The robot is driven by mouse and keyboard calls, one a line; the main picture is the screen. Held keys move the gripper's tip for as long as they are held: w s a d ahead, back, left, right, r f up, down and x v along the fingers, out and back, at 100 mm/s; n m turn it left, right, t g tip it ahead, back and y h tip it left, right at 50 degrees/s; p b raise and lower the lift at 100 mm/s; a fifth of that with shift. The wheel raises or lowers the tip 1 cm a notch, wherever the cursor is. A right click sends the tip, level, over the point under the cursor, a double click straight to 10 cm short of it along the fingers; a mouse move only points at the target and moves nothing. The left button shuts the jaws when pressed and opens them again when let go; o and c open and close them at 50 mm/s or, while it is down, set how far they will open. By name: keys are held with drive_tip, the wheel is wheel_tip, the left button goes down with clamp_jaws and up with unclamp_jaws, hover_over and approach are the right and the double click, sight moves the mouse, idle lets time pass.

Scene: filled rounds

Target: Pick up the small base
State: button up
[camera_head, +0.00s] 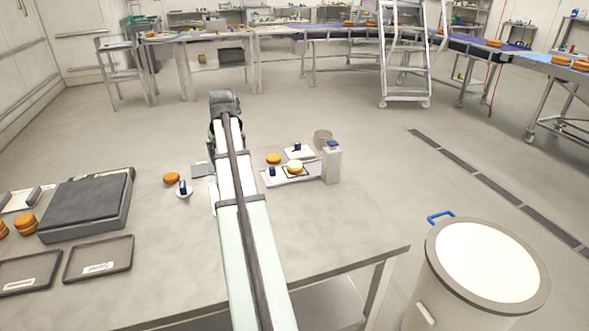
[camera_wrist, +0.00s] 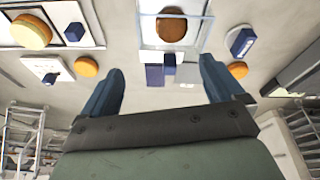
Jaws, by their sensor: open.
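Several orange-brown rounds are in view, and I cannot tell for certain which is the small base. In the head view one round (camera_head: 170,178) lies on the table left of my arm, and another round (camera_head: 273,158) lies right of it. The wrist view shows a small round at the left (camera_wrist: 85,67), one at the right (camera_wrist: 237,70), and a larger one on a clear-edged plate (camera_wrist: 170,28) at the top. My gripper (camera_wrist: 160,88) is open, with nothing between its fingers. It is above the table, apart from the rounds. In the head view my arm hides it.
A white saucer (camera_head: 184,193) carries a blue piece. A dark box (camera_head: 88,203) and two labelled trays (camera_head: 98,258) stand at the left. The table's front middle is clear.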

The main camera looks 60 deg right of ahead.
drive_tip(key=s+d+r+m+g, duration=0.15)
drive_tip(key=s+d+m, duration=0.45)
drive_tip(key=s+d, duration=0.95)
hover_over(295, 164)
drive_tip(key=a, duration=0.2)
drive_tip(key=shift+t+h, duration=0.3)
drive_tip(key=shift+t, duration=0.05)
drive_tip(key=x, duration=0.2)
drive_tip(key=a+x, duration=0.1)
drive_tip(key=x, duration=0.4)
drive_tip(key=shift+s+a+f, duration=0.15)
drive_tip(key=shift+s+f, duration=0.05)
drive_tip(key=shift+s, duration=0.2)
drive_tip(key=shift+s+x, duration=0.15)
drive_tip(key=shift+x, duration=0.75)
drive_tip(key=shift+s+x, duration=0.2)
drive_tip(key=shift+x, duration=0.7)
drive_tip(key=shift+s+x, duration=0.15)
drive_tip(key=shift+x, duration=0.7)
drive_tip(key=shift+a+f, duration=0.1)
drive_tip(key=c, duration=0.8)
